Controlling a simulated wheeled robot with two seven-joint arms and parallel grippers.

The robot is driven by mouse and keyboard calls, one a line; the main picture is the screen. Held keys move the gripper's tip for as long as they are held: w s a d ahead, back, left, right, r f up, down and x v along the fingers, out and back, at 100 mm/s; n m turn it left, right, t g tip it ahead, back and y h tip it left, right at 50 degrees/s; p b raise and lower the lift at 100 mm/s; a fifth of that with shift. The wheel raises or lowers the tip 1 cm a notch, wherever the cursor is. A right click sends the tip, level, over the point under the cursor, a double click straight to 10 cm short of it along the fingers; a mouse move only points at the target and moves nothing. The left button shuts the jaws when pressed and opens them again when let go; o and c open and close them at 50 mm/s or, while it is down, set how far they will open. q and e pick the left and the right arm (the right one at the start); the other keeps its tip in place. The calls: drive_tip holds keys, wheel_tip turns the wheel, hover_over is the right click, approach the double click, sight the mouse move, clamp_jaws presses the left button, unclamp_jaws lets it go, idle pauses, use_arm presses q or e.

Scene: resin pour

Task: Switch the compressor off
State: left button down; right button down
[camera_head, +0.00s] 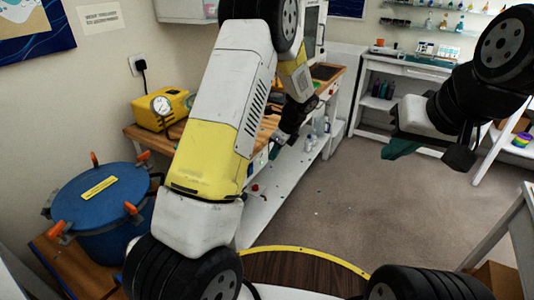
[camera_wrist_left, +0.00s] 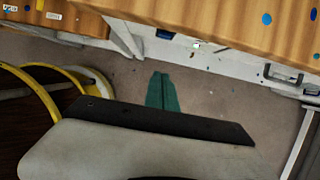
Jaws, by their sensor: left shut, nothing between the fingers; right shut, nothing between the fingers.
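The compressor (camera_head: 166,112) is a yellow box with a round white gauge on its front, standing on the wooden bench by the wall. Its switch is too small to make out. My left gripper (camera_head: 274,148) is well to the right of the compressor, partly hidden behind my own arm. In the left wrist view its green fingers (camera_wrist_left: 162,92) are together and empty, above the floor. The compressor does not show in that view. My right gripper (camera_head: 396,150) is shut and empty, far to the right over open floor.
A black plug (camera_head: 140,66) sits in a wall socket above the compressor. A blue pot (camera_head: 98,208) with orange clamps stands at the lower left. Shelves (camera_head: 378,102) with bottles stand at the back right. The grey floor (camera_head: 350,200) in the middle is mostly clear.

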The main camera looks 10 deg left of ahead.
sight(251, 172)
use_arm(q)
drive_tip(key=w+a+f, duration=0.1)
drive_tip(key=a+f, duration=0.1)
drive_tip(key=f, duration=0.1)
drive_tip(key=a+f, duration=0.2)
drive_tip(key=f, duration=0.1)
drive_tip(key=w+a+f, duration=0.1)
drive_tip(key=a+f, duration=0.1)
drive_tip(key=a, duration=0.1)
drive_tip(key=shift+w+a+f, duration=0.1)
drive_tip(key=shift+w+f, duration=0.2)
drive_tip(key=shift+f, duration=0.1)
drive_tip(key=shift+w+a+r, duration=0.1)
drive_tip(key=shift+a+r, duration=0.05)
drive_tip(key=shift+a, duration=0.3)
drive_tip(key=shift+d, duration=0.1)
